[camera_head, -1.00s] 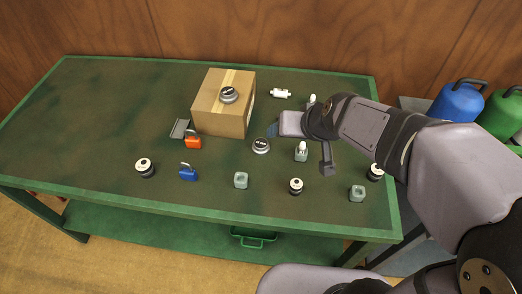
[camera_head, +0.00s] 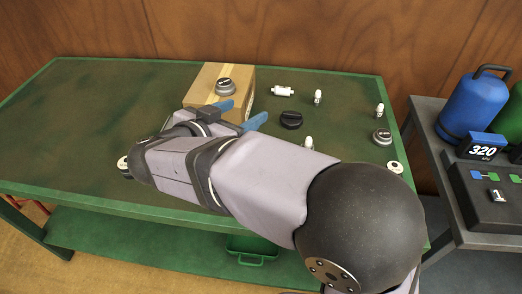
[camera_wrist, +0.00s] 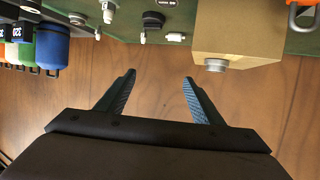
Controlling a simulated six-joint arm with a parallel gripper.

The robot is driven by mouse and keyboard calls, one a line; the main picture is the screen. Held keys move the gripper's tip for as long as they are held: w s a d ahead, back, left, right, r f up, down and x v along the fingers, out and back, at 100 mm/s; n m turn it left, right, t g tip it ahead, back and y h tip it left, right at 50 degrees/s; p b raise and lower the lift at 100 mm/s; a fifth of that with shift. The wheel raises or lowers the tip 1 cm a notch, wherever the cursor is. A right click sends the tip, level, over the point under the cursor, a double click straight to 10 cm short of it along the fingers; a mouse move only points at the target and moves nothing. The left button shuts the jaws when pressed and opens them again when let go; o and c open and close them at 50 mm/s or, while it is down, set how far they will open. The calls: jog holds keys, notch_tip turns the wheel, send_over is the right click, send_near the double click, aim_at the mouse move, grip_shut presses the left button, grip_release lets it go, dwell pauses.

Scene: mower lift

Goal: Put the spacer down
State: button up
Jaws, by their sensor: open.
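A black round piece (camera_head: 291,120), which may be the spacer, lies on the green table right of the cardboard box. It also shows in the wrist view (camera_wrist: 153,20). No piece is plainly marked as the spacer. My gripper (camera_head: 250,108) is in front of the box in the head view, left of the black piece and apart from it. In the wrist view my gripper (camera_wrist: 159,76) is open, its blue fingers wide apart with only the wood wall showing between them.
The cardboard box (camera_head: 205,92) bears a grey round piece (camera_head: 225,86). My arm hides the table's front middle. A blue canister (camera_head: 475,103) stands at the right.

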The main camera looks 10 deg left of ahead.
notch_tip(320, 180, down, 13)
jog(key=shift+s+f, duration=0.1)
jog(key=shift+s, duration=0.05)
jog(key=shift+x, duration=3.7)
jog(key=shift+s, duration=0.1)
jog(key=c, duration=1.3)
grip_shut()
notch_tip(320, 180, up, 10)
jog(key=p, duration=0.1)
jog(key=shift+p, duration=0.35)
